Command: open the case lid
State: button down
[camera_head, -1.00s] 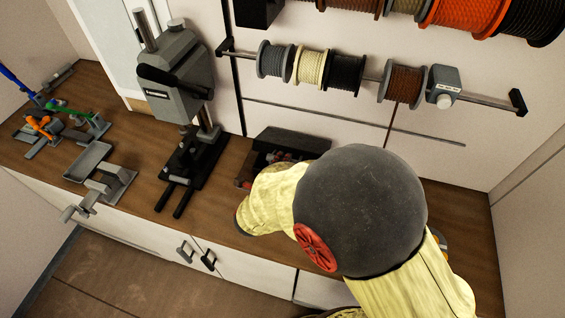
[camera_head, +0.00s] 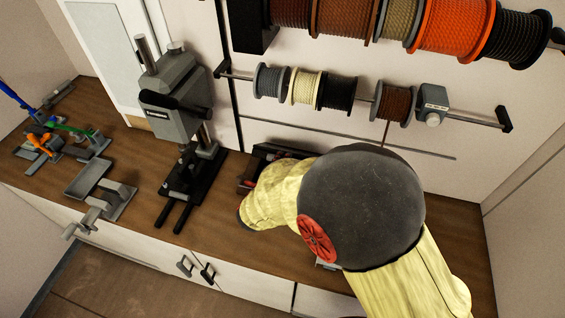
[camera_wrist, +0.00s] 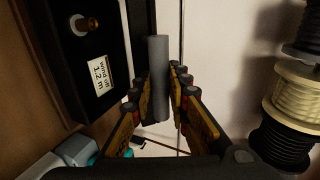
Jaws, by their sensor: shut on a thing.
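The dark case (camera_head: 247,182) sits on the worktop near the wall, mostly hidden behind my arm. Its lid (camera_head: 285,150) is raised, and small red things show below it. In the wrist view, a dark panel (camera_wrist: 108,48) with a white label and a brass knob fills the upper left; it looks like the lid. My gripper (camera_wrist: 160,76) is shut on a grey bar (camera_wrist: 159,95) beside that panel. Whether the bar joins the panel is not clear. My gripper is hidden in the head view.
A grey press (camera_head: 178,110) stands on the worktop (camera_head: 215,215) left of the case. Cord spools (camera_head: 338,93) hang on a rail above. A grey tray fixture (camera_head: 88,180) and coloured clamps are at far left. Some bare worktop lies before the case.

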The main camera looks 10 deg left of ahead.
jog(key=w+r+p, duration=0.1)
jog(key=w, duration=0.1)
jog(key=w+r+p, duration=0.1)
jog(key=w+r, duration=0.1)
jog(key=shift+w+d+r, duration=0.15)
jog(key=shift+w, duration=0.2)
jog(key=shift+w+d+r+p, duration=0.1)
jog(key=shift+w+r+p, duration=0.3)
jog(key=shift+w, duration=0.35)
jog(key=shift+w+d+r+p, duration=0.1)
jog(key=shift+w+r+p, duration=0.3)
jog(key=shift+w, duration=0.35)
jog(key=c, duration=1.6)
grip_release()
jog(key=shift+f, duration=0.2)
jog(key=shift+s, duration=0.2)
